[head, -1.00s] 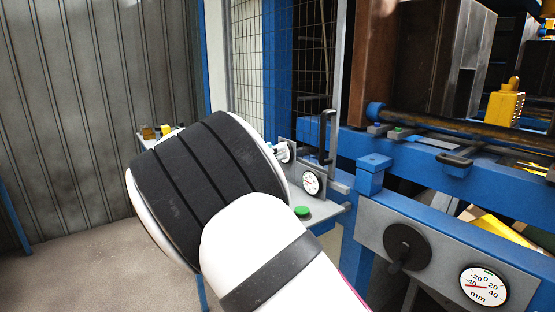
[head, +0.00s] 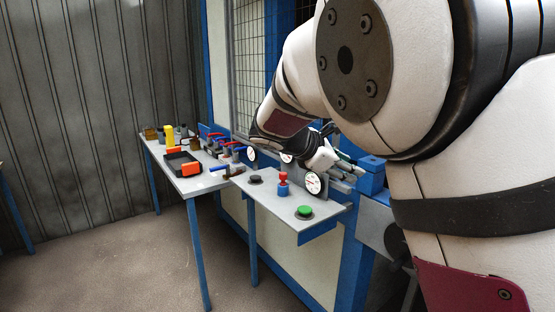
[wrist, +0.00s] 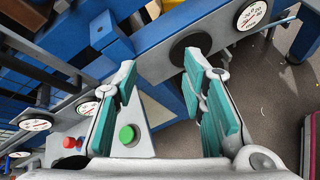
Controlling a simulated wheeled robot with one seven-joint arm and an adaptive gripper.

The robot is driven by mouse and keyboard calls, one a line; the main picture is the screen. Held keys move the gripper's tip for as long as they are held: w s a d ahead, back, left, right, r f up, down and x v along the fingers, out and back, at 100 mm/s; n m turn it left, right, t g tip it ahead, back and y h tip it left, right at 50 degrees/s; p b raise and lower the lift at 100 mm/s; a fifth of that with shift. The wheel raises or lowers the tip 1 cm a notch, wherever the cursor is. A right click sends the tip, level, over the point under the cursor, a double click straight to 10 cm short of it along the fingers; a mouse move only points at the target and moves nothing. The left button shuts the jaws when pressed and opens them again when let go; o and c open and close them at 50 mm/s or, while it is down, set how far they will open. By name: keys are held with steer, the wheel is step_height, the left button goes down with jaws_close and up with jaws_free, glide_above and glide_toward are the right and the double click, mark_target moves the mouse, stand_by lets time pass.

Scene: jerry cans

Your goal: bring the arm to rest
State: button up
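My gripper (wrist: 163,72) is open in the wrist view, its two teal-padded fingers apart with nothing between them. A grey panel with a dark round knob (wrist: 190,50) lies beyond the fingertips, and a green button (wrist: 127,134) shows below and between the fingers. In the head view my arm is folded across the right side. The gripper (head: 345,158) is largely hidden there behind my arm, near the dial gauges above the small shelf.
The small shelf (head: 325,214) carries a green button (head: 304,211), a red-topped button (head: 283,184) and a black one (head: 255,179). A grey table (head: 187,186) with a black and orange tray and tools stands left. Floor at lower left is clear.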

steer(key=s+d+m+g+y+p, duration=0.1)
steer(key=s+d+m+g+y, duration=0.25)
steer(key=s, duration=0.75)
steer(key=s+d+m+t+y, duration=0.1)
steer(key=s+d+m+y, duration=0.4)
steer(key=s, duration=0.6)
steer(key=s+a+f+m, duration=0.1)
steer(key=s+m, duration=0.2)
steer(key=s, duration=0.3)
steer(key=s+a+m+y+p, duration=0.1)
steer(key=s+a+m, duration=0.1)
steer(key=s, duration=0.4)
steer(key=s+a+f+m+y, duration=0.1)
steer(key=s+a+m, duration=0.1)
steer(key=s+m, duration=0.3)
steer(key=shift+s+a+f, duration=0.25)
steer(key=shift+s+f, duration=0.05)
steer(key=shift+s, duration=0.4)
steer(key=shift+t, duration=0.25)
